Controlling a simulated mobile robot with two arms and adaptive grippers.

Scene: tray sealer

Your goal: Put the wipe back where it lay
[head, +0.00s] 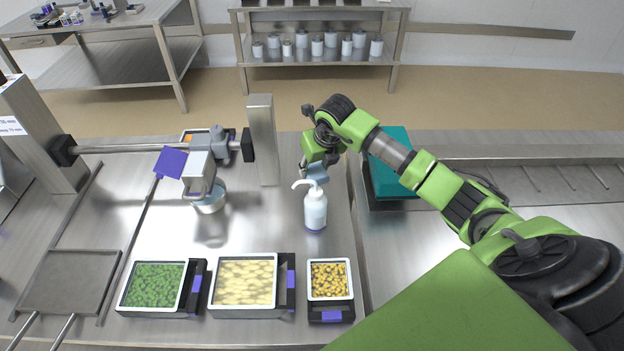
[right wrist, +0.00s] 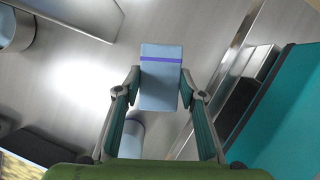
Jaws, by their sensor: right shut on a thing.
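The wipe (right wrist: 161,68) is a light blue folded cloth with a purple stripe. In the right wrist view it is between the fingertips of my right gripper (right wrist: 160,88), which is shut on it. In the head view the right gripper (head: 317,160) is above the steel table, and part of the wipe (head: 317,172) shows under it, just behind the white pump bottle (head: 315,208). The wipe appears to be held above the table. My left gripper is not in view.
Trays of green (head: 153,286), pale (head: 246,281) and yellow (head: 329,280) food stand along the front edge. A steel post (head: 263,140) stands left of the gripper. A teal-topped block (head: 391,160) is to the right. Bare steel lies left of the bottle.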

